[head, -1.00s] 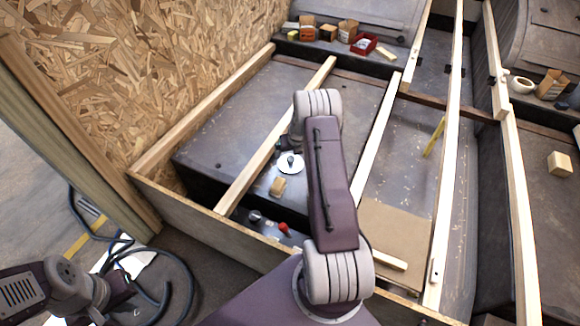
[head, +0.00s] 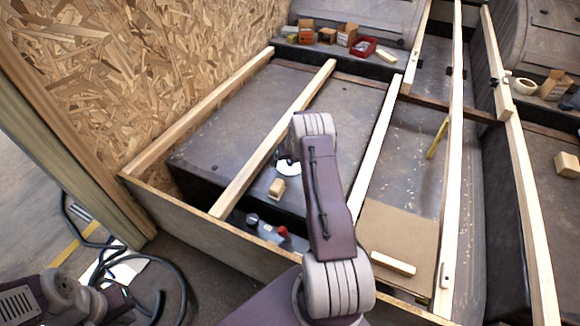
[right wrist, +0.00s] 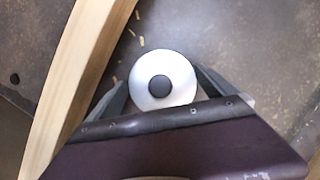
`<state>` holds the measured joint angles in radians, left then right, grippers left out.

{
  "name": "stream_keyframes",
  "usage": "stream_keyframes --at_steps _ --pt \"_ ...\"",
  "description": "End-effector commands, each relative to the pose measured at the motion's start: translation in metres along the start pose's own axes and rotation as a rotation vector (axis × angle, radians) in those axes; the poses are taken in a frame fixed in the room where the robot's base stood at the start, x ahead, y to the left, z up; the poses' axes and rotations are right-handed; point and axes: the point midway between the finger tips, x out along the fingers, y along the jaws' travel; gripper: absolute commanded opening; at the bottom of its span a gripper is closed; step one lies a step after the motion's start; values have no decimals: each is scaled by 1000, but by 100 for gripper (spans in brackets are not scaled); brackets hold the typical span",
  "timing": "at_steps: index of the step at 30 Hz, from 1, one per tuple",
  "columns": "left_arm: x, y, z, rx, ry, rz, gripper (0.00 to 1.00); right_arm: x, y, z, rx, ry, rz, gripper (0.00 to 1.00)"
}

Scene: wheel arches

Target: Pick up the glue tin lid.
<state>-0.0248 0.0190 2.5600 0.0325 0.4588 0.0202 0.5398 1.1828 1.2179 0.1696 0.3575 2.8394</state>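The glue tin lid (right wrist: 150,96), a white disc with a dark round knob, lies on the dark metal surface in the right wrist view. In the head view the lid (head: 283,167) shows only partly, behind my right arm's end. My right gripper (right wrist: 163,80) is over the lid, with its fingers apart on either side of it. I cannot tell whether the fingers touch the rim. My left arm is at the lower left of the head view; its fingers cannot be made out clearly.
A wooden batten (head: 275,138) runs close to the left of the lid. A small wooden block (head: 276,188) lies just in front of it. A grey-and-red item (head: 282,232) sits lower down. Another batten (head: 378,145) stands to the right. Cables (head: 160,268) lie on the floor.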

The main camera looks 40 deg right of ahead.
Motion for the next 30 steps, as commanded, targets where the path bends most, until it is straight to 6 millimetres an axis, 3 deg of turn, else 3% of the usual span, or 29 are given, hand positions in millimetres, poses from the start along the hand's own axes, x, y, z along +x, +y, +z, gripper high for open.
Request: stream_keyframes --at_steps 2,11,14,20,26,30 --pt "0 0 0 0 0 0 0 0 0 0 0 0 0 56" --pt "-2 0 0 0 0 0 0 -2 0 1 0 -1 0 56" --pt "-8 0 -1 0 0 0 0 -11 0 5 0 -2 0 56" --pt "-34 1 -4 0 0 0 0 -49 -1 20 -1 -2 -1 56" --pt "-52 1 -5 0 0 0 0 -88 -18 -13 5 1 -1 56" --pt "-48 1 -5 0 0 0 0 -111 -30 -35 6 -2 -2 56"
